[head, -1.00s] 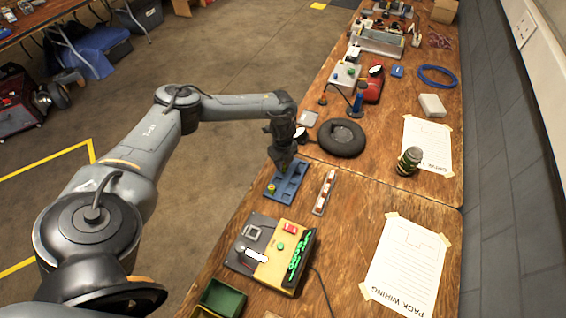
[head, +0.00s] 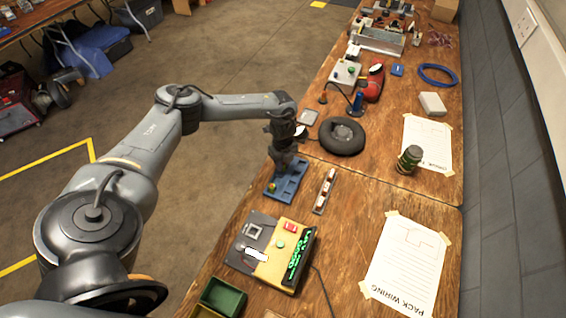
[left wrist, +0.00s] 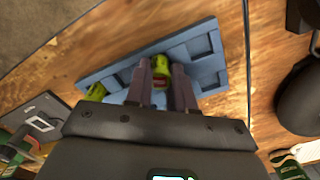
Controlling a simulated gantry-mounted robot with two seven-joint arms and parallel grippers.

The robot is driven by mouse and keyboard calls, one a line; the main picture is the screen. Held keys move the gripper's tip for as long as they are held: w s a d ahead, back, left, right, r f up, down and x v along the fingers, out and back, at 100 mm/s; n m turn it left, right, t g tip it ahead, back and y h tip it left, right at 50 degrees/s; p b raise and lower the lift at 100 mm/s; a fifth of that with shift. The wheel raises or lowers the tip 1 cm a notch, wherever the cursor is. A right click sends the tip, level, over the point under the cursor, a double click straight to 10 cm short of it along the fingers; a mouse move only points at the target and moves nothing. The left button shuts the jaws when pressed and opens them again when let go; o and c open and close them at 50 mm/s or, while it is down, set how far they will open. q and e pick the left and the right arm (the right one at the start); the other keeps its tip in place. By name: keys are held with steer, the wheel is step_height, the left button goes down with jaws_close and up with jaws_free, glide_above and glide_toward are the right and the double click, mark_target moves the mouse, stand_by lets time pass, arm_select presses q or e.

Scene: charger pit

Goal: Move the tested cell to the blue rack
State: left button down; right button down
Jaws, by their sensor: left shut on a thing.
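The blue rack (head: 292,189) lies on the wooden bench, and it also shows in the left wrist view (left wrist: 208,72). One yellow-green cell (head: 270,188) sits at the rack's near end, also seen at the left in the wrist view (left wrist: 97,92). My left gripper (head: 284,168) points down over the rack's far part. In the wrist view its fingers (left wrist: 161,88) are shut on another yellow-green cell (left wrist: 161,68). The fingers hide part of this cell, so I cannot tell whether it touches the rack. My right gripper is not in view.
A tester box (head: 272,252) with a green display stands nearer, beside a green bin (head: 222,296). A narrow strip holder (head: 325,190) lies right of the rack. A black ring-shaped cushion (head: 341,137) lies beyond. A dark green cylinder (head: 409,160) stands at right. Bench right of the strip is clear.

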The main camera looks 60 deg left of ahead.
arm_select(q)
steer(key=shift+f, duration=0.2)
steer(key=c, duration=0.9)
jaws_free()
steer(key=shift+r, duration=0.1)
steer(key=shift+r+p, duration=1.8)
steer(key=shift+p, duration=0.2)
steer(key=shift+r+p, duration=1.6)
steer(key=shift+p, duration=0.1)
